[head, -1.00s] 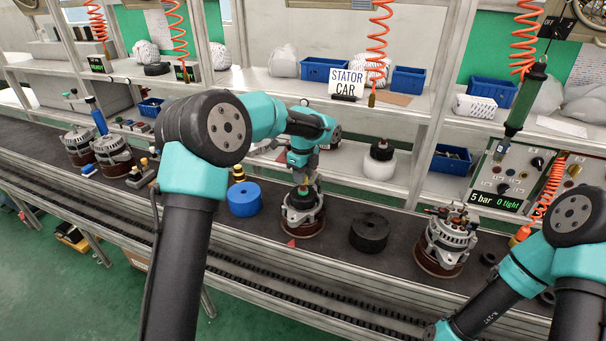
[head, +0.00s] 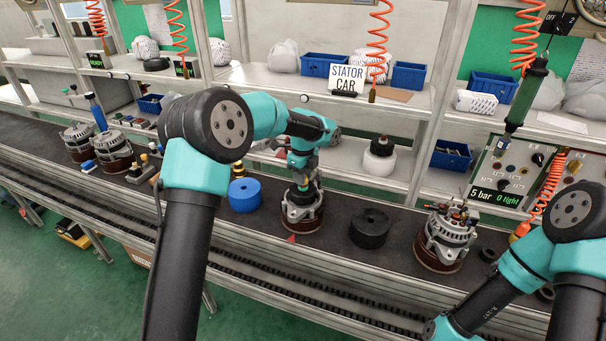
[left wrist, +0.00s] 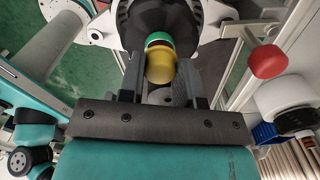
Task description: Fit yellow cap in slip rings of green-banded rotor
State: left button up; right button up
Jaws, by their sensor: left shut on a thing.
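The yellow cap (left wrist: 160,68) sits between the two fingers of my left gripper (left wrist: 158,72) in the left wrist view, and the gripper is shut on it. A green band (left wrist: 158,37) and a thin orange ring show just beyond the cap, in line with it. In the head view my left gripper (head: 303,176) points down over the middle alternator housing (head: 302,213), with a bit of green at its tips. The cap itself cannot be made out there. Whether the cap touches the rotor is unclear. My right gripper is out of view; only its arm shows at lower right.
Another alternator (head: 447,238) stands further right. A black part on a white base (head: 379,158) is behind. The shelf post (head: 433,110) rises behind the belt.

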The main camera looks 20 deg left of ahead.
pick_arm(q)
jog(key=shift+f, duration=0.35)
jog(key=o, duration=1)
jog(key=shift+c, duration=0.2)
notch_tip(320, 180, up, 17)
jog(key=shift+r, duration=0.2)
dwell(0.4)
